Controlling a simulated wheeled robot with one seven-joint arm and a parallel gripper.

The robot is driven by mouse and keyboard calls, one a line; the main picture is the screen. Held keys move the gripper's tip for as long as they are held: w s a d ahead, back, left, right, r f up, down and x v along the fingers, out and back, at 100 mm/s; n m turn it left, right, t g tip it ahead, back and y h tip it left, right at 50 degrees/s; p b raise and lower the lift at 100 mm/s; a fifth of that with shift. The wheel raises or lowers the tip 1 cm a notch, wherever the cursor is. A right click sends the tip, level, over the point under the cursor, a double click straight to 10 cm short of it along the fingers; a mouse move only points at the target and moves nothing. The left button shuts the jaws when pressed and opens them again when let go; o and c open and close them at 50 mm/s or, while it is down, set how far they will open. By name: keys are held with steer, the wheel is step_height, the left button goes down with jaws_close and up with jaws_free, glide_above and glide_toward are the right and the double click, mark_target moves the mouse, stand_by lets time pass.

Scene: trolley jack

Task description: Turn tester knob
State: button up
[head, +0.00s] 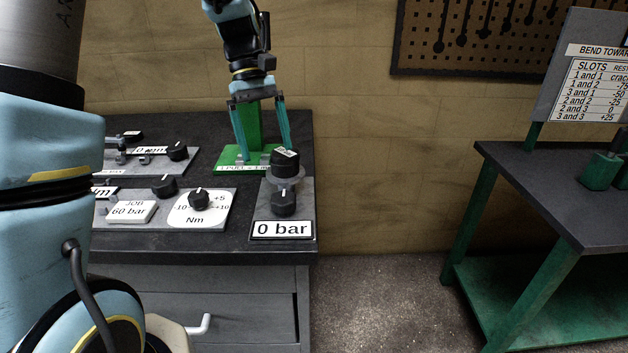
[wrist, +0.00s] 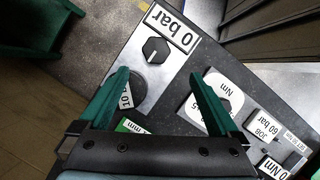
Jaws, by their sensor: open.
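The black knob (head: 284,203) with a white pointer line sits on a grey plate above a "0 bar" label (head: 283,229), at the bench's right front corner. A black-topped round part (head: 285,162) stands behind it. My gripper (head: 264,152) is open and empty, pointing down behind the knob, near a green post (head: 247,125). In the wrist view the knob (wrist: 155,49) lies just beyond the fingertips, roughly between their lines. My gripper (wrist: 158,73) appears apart from it there. The round part is partly hidden by the left finger in that view.
Left of the knob are an Nm dial (head: 198,199), a "JOB 60 bar" card (head: 131,211) and more black knobs (head: 164,186). A green-legged table (head: 560,195) stands at right. Open floor (head: 385,300) lies between it and the bench.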

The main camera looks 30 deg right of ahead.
mark_target(283, 197)
steer(key=x, duration=0.3)
steer(key=p+x, duration=0.1)
steer(key=x, duration=0.3)
steer(key=p+x, duration=0.1)
steer(key=x, duration=0.2)
steer(key=shift+s+d+f, duration=0.25)
steer(key=shift+s+d, duration=0.05)
steer(key=shift+d, duration=0.1)
steer(key=shift+c, duration=0.3)
steer(key=c, duration=1.3)
